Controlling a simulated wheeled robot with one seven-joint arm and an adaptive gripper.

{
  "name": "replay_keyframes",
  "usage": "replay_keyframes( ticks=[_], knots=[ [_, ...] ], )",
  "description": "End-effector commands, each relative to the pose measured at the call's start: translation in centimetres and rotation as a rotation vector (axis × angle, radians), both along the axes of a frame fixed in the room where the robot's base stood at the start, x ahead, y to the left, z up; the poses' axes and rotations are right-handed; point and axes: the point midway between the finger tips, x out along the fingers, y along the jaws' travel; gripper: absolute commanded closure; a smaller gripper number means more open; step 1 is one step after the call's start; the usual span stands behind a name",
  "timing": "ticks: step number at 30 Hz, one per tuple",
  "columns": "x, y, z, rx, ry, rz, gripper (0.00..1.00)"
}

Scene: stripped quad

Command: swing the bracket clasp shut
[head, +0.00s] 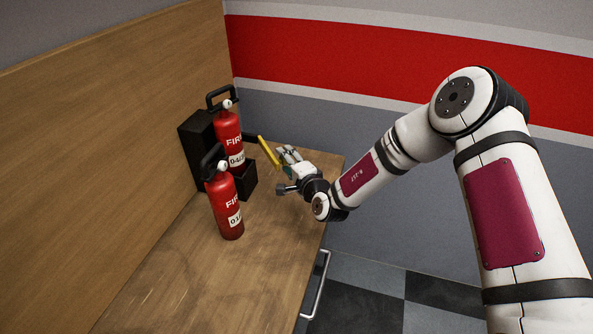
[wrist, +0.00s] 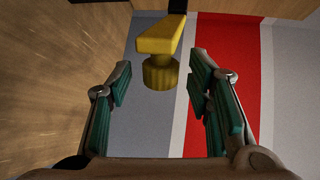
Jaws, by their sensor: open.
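The black bracket (head: 197,148) stands on the wooden counter and holds a red fire extinguisher (head: 229,138) upright. Its yellow clasp (head: 269,152) sticks out to the right of the bracket, swung open and away from the extinguisher. In the wrist view the clasp bar (wrist: 158,38) ends in a round yellow knob (wrist: 160,73). My gripper (head: 287,158) is just right of the clasp's end, its fingers spread. In the wrist view the knob shows between the green-padded fingers (wrist: 161,82), with visible gaps on both sides. I see no contact.
A second red extinguisher (head: 227,208) stands loose on the counter (head: 170,270), in front of the bracket. A wooden panel (head: 110,120) rises along the left. The counter's right edge lies under my forearm, with a handle (head: 317,285) below it. The near counter is clear.

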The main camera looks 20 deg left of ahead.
Motion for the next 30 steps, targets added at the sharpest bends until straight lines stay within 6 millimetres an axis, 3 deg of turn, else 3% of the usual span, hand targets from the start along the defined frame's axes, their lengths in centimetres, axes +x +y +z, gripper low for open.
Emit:
replay_keyframes(
  ticks=[15,28,30],
  knots=[
    [-6.9,-6.1,1.8,-0.001,0.002,0.0,0.54],
    [-7.7,-6.8,2.0,0.0,0.0,-0.001,0.54],
    [-7.6,-6.8,2.0,0.001,-0.002,0.0,0.67]
  ],
)
